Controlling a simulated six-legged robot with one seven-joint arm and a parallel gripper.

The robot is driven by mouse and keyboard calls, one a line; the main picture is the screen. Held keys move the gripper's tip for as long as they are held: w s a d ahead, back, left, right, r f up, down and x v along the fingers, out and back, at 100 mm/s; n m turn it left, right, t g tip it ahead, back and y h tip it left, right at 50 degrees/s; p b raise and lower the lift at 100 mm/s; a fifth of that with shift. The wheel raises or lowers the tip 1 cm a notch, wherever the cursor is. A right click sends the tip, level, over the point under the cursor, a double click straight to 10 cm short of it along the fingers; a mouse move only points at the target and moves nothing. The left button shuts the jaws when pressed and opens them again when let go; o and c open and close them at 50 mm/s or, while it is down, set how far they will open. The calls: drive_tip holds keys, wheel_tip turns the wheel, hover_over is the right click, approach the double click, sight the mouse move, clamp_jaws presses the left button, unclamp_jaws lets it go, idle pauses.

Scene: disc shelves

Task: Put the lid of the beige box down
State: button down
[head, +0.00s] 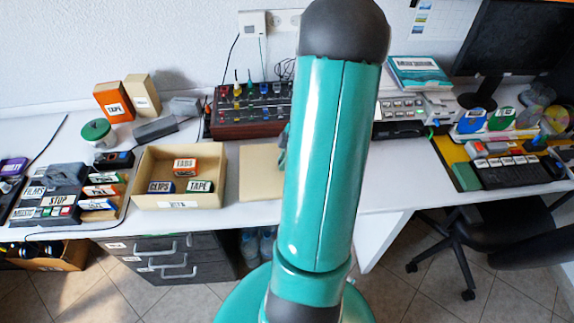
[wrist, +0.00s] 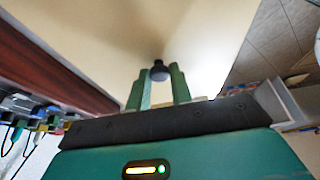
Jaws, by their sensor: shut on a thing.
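The beige box (head: 218,196) stands open on the white table, left of my arm. Inside it are blocks labelled CLIPS (head: 160,187) and TAPE (head: 199,186) and an orange one (head: 185,165). The flat beige lid (head: 258,182) is just right of the box, partly hidden by my arm. In the wrist view the lid (wrist: 205,35) fills much of the picture, and my gripper (wrist: 160,82) is shut on its dark round knob (wrist: 159,70). Most of my gripper is hidden behind my arm in the head view. I cannot tell whether the lid touches the table.
A red-brown panel with knobs (head: 252,122) stands behind the lid; its side (wrist: 45,65) shows at the left in the wrist view. Labelled black trays (head: 55,195) lie left of the box. White table (head: 240,214) shows in front of the lid, then its edge and floor.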

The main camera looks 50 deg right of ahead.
drive_tip(key=shift+w+d+f, duration=0.2)
drive_tip(key=shift+d+f, duration=0.75)
drive_tip(key=shift+f, duration=0.2)
drive_tip(key=shift+d+f, duration=0.15)
drive_tip(key=shift+f, duration=1.6)
drive_tip(key=c, duration=1.3)
unclamp_jaws()
drive_tip(key=shift+f, duration=0.1)
drive_tip(key=shift+o, duration=0.3)
